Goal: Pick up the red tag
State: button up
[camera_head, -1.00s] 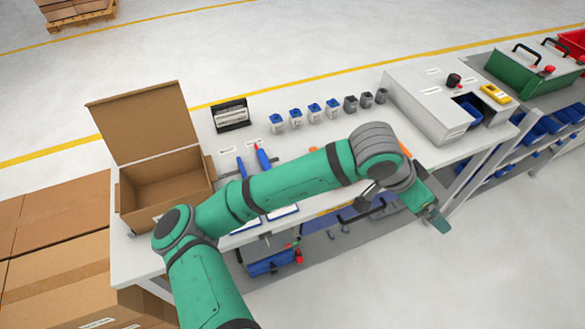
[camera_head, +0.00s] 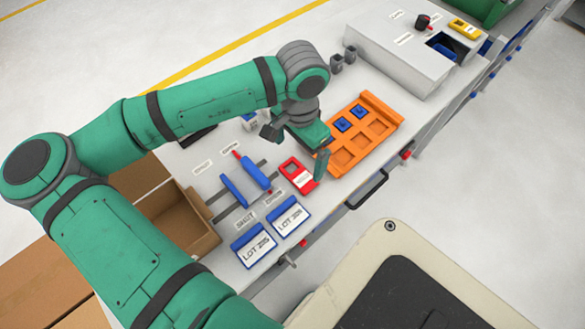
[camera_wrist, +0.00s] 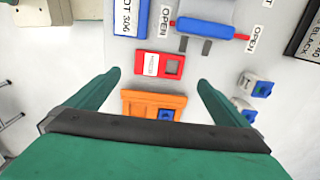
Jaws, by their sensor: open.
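The red tag (camera_head: 297,175) lies flat on the white workbench, with a white label and a window-like opening in it. It sits just left of the orange tray. In the wrist view the red tag (camera_wrist: 160,65) lies ahead of my fingers, between their lines, with nothing held. My gripper (camera_head: 300,155) is above the bench beside the tag, and one finger reaches down close to the tag's right end. In the wrist view my gripper (camera_wrist: 158,82) has its two green fingers spread wide apart.
The orange tray (camera_head: 338,160) holds two blue pieces. Blue-framed LOT cards (camera_head: 290,217) and blue handles (camera_head: 255,172) lie to the left. A grey box (camera_head: 400,55) stands at the back right. An open cardboard box (camera_head: 205,240) is at the left.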

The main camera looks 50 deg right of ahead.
send_over(297, 174)
jog(key=f, duration=0.4)
jog(key=shift+s+a+f, duration=0.1)
jog(key=shift+s+f, duration=0.1)
jog(key=shift+s, duration=0.05)
notch_tip(297, 174, down, 5)
jog(key=shift+w, duration=0.1)
jog(key=shift+d, duration=0.2)
jog(key=shift+w, duration=0.15)
jog(key=c, duration=0.9)
jog(key=shift+a, duration=0.15)
